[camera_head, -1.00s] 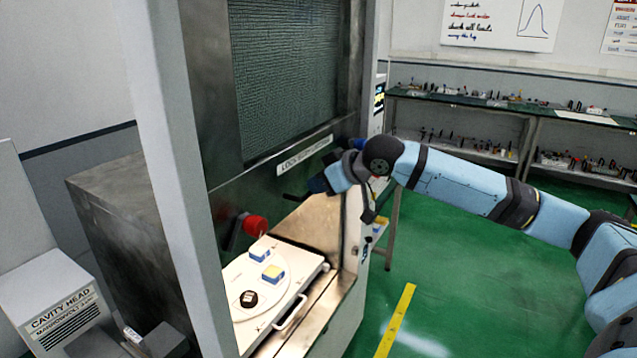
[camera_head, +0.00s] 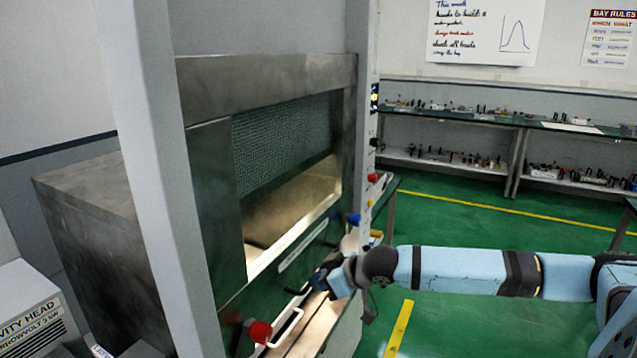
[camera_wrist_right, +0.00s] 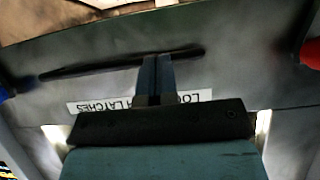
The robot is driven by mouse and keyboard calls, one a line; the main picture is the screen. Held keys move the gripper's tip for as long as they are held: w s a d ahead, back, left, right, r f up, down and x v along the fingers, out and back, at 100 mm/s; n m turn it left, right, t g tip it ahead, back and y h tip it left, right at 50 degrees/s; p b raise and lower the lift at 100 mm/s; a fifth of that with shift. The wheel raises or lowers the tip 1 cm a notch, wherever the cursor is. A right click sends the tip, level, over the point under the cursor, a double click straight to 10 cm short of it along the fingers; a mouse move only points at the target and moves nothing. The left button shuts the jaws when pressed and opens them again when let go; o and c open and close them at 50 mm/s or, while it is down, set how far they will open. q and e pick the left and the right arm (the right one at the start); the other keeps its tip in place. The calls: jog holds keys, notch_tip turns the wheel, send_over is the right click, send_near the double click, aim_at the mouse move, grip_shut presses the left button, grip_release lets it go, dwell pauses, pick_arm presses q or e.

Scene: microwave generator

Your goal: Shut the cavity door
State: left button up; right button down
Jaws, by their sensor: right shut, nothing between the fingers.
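The rail hangs low, just above the tray's white handle (camera_head: 286,328). My right gripper (camera_head: 312,284) is at the rail, by its dark bar handle. In the right wrist view the shut, empty fingers (camera_wrist_right: 155,78) overlap the bar handle (camera_wrist_right: 120,64); contact is unclear. My left gripper is out of view.
A pale frame post (camera_head: 160,180) stands at the left, beside a cavity head box (camera_head: 30,310). A red button (camera_head: 373,177) sits on the right post. Benches (camera_head: 460,125) line the back wall. Green floor (camera_head: 470,230) is open at the right.

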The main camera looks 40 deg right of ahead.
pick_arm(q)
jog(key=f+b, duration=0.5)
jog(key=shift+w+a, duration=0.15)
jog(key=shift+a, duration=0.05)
pick_arm(e)
notch_tip(320, 180, down, 24)
jog(key=shift+a+r, duration=0.15)
jog(key=shift+a, duration=0.1)
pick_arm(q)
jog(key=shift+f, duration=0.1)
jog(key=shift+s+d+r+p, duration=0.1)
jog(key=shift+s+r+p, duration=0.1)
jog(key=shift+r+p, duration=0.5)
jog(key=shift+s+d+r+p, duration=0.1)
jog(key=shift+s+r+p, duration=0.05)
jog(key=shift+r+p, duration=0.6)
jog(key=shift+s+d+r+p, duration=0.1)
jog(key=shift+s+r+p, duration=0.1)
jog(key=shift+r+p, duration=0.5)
pick_arm(e)
jog(key=w+r+v, duration=0.1)
jog(key=r+v, duration=0.1)
jog(key=v, duration=1)
jog(key=shift+r, duration=0.5)
